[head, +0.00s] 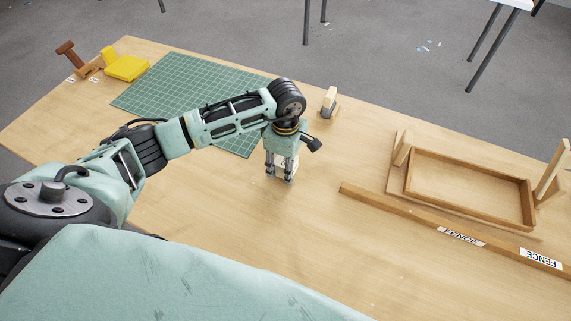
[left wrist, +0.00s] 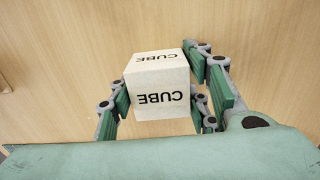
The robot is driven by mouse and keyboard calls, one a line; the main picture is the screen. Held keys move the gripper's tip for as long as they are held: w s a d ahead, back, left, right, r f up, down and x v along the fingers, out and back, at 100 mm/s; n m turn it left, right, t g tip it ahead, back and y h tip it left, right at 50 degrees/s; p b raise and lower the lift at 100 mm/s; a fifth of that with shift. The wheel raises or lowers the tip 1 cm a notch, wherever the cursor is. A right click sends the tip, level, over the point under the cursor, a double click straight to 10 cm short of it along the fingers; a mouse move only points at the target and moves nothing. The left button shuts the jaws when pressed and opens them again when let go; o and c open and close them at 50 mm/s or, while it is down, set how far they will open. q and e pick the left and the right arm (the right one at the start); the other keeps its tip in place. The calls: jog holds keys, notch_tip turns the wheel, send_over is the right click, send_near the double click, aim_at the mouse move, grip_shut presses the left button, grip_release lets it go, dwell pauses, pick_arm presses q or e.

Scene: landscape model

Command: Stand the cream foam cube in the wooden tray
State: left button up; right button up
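The cream foam cube (left wrist: 160,98) stands on the bare wooden table between the fingers of my left gripper (left wrist: 160,80), with the word CUBE on two visible faces. In the head view my left gripper (head: 280,175) points down and its fingers partly hide the cube (head: 284,161). The fingers stand close around the cube; I cannot tell whether they press on it. The wooden tray (head: 455,211) lies empty at the right of the table, well apart from the gripper. My right gripper is not in view.
A long wooden fence strip (head: 400,214) marked FENCE runs in front of the tray. Wooden uprights stand beside the tray. A small cream-and-grey block (head: 329,100) stands behind my gripper. A green cutting mat (head: 185,95) and yellow object (head: 126,67) lie left.

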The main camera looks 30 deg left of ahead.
pick_arm(q)
jog(key=shift+c, duration=1)
jog(key=shift+r, duration=0.15)
jog(key=shift+w+r+b, duration=0.1)
jog(key=shift+r+b, duration=0.25)
jog(key=shift+r, duration=0.25)
notch_tip(320, 180, up, 3)
jog(key=shift+d+f+b, duration=0.1)
jog(key=shift+d+b, duration=0.05)
jog(key=shift+b, duration=0.4)
jog(key=s+d+r+b, duration=0.2)
jog(key=d+r, duration=0.4)
jog(key=d, duration=0.5)
jog(key=shift+s+r+b, duration=0.15)
jog(key=shift+r+b, duration=0.2)
jog(key=shift+r, duration=0.05)
